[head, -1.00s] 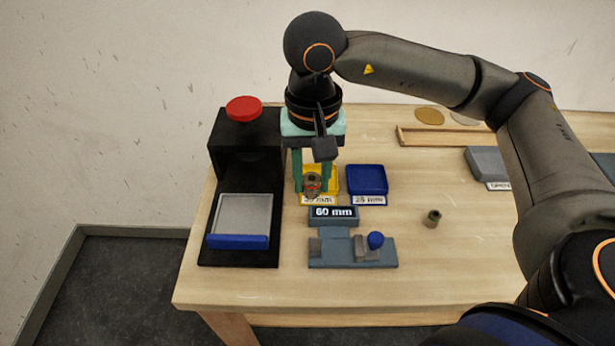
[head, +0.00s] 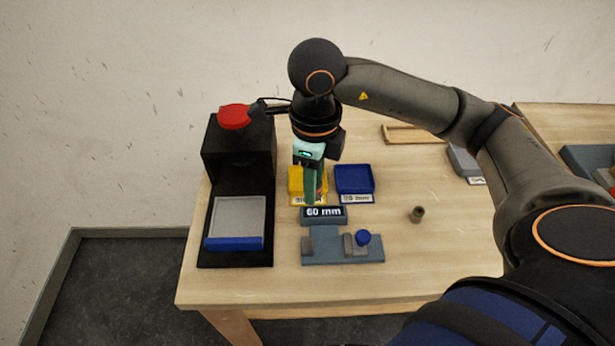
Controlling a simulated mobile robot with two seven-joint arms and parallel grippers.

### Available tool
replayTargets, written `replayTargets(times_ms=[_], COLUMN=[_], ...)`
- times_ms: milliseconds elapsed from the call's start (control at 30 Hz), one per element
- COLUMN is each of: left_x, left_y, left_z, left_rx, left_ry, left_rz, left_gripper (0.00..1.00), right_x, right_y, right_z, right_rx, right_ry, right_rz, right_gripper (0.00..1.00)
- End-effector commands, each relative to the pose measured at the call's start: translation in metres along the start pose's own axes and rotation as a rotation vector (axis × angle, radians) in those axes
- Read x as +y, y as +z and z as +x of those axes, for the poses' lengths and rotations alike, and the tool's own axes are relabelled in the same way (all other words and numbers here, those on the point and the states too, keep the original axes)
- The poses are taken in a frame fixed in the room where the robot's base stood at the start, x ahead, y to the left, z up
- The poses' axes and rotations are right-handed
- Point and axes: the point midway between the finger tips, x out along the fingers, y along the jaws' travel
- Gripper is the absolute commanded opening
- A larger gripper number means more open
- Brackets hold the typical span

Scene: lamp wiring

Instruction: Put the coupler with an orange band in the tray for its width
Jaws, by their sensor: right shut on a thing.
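My right gripper (head: 312,197) hangs over the front of the yellow tray (head: 295,178), seen edge-on so that one finger covers most of what it holds. It is shut on a coupler (head: 323,187), of which only a brownish-orange sliver shows beside the finger. I cannot tell how high it is above the tray. The blue tray (head: 354,178) stands just to the right, empty. Both trays have white width labels in front; the yellow one's is partly hidden, the blue one's is too blurred to read surely. My left gripper is not in view.
A small olive coupler (head: 417,214) stands alone on the table at the right. A "60 mm" block (head: 323,215) and a grey fixture with a blue knob (head: 362,238) are in front of the trays. A black device with a red button (head: 234,117) stands at the left.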

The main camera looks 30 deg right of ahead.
Motion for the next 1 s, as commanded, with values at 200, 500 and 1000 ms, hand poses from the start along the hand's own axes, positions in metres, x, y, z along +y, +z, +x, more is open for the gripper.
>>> replayTargets(times_ms=[200,500,1000], left_x=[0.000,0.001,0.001], left_y=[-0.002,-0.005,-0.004], left_z=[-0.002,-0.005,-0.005], left_rx=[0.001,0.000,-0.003], left_ry=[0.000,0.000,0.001], left_rz=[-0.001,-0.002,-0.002], left_gripper=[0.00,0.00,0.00], right_x=[-0.032,-0.091,-0.129], right_y=[0.013,0.038,0.054], right_z=[0.015,0.053,0.102], right_rx=[0.003,0.004,0.002], right_ry=[0.003,0.005,0.001], right_rz=[0.033,0.026,0.023], right_gripper=[0.00,0.00,0.00])
